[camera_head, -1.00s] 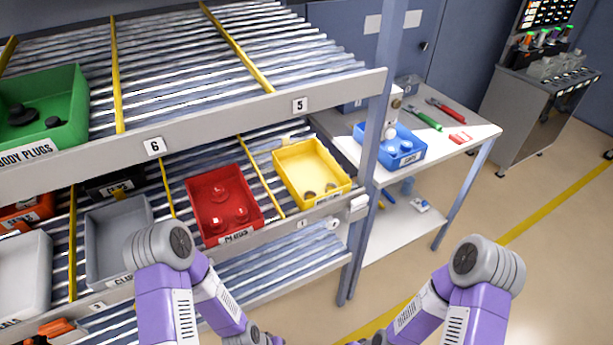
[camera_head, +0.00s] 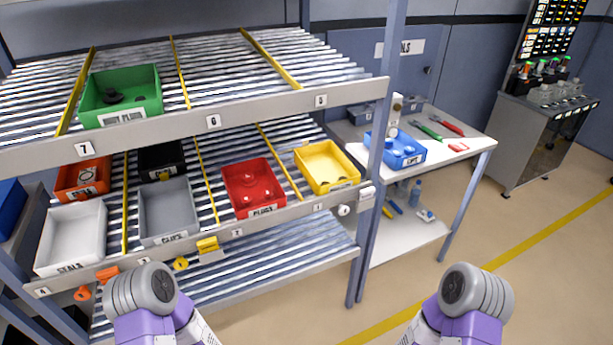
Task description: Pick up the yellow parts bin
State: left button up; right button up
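The yellow parts bin (camera_head: 323,162) sits on the middle level of the flow rack, at the right end of the row, in the lane above label 1. A few small dark parts lie inside near its front. The red bin (camera_head: 252,186) labelled plugs is to its left, beyond a yellow lane divider. My two arms show only at the bottom of the view, well in front of the rack and apart from the bin. Both grippers are out of the frame.
A rack upright (camera_head: 376,150) stands just right of the yellow bin. The upper shelf rail (camera_head: 250,112) runs above it. Grey (camera_head: 167,209), white (camera_head: 72,236) and green (camera_head: 121,95) bins are on the rack. A workbench with a blue bin (camera_head: 404,152) stands right. Floor between is clear.

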aim_at(317, 163)
jog(key=u, duration=0.65)
jog(key=i, duration=0.45)
jog(key=u, duration=0.05)
